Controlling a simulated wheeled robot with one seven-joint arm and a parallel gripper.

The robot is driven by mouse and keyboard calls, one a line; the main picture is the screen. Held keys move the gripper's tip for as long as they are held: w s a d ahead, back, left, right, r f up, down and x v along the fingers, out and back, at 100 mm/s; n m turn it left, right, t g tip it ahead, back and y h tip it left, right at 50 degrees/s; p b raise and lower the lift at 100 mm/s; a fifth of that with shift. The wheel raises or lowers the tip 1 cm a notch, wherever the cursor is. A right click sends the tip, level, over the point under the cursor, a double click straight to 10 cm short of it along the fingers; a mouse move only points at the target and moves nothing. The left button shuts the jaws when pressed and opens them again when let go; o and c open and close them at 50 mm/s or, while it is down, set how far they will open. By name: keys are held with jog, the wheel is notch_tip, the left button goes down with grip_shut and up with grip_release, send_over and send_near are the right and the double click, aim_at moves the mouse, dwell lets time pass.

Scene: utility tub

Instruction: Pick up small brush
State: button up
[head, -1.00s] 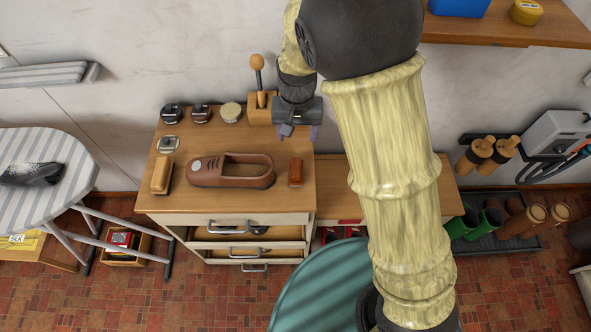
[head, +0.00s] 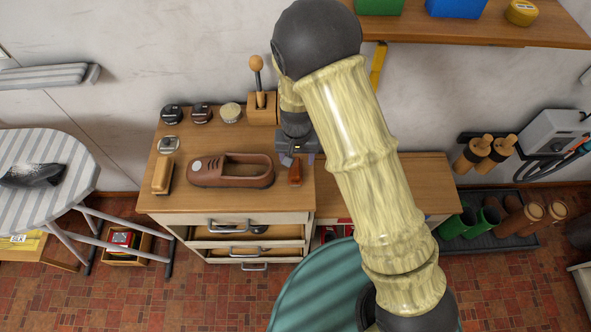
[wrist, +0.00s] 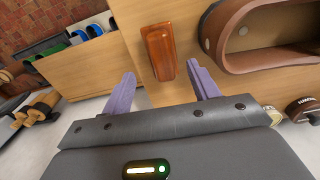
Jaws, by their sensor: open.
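The small brush (head: 295,173) is a short reddish-brown block near the right edge of the wooden cabinet top, right of a brown shoe (head: 203,178). My gripper (head: 298,160) is open and empty, close over the brush's back end, which it partly hides in the head view. In the wrist view the small brush (wrist: 160,52) lies ahead, in line with the gap between my two purple fingers (wrist: 162,70). I see no contact between fingers and brush. A longer tan brush (head: 162,176) lies left of the shoe.
Behind the shoe stand several tins (head: 201,113) and a wooden holder (head: 262,108) with a round-knobbed stick. A lower wooden surface (head: 425,190) adjoins the cabinet on the right. A wall shelf (head: 480,34) with boxes hangs at the upper right.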

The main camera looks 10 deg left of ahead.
aim_at(295, 165)
jog(key=shift+f, duration=0.5)
jog(key=shift+a+f+p, duration=0.2)
jog(key=shift+f+p, duration=0.5)
jog(key=shift+f, duration=1.9)
jog(key=c, duration=1)
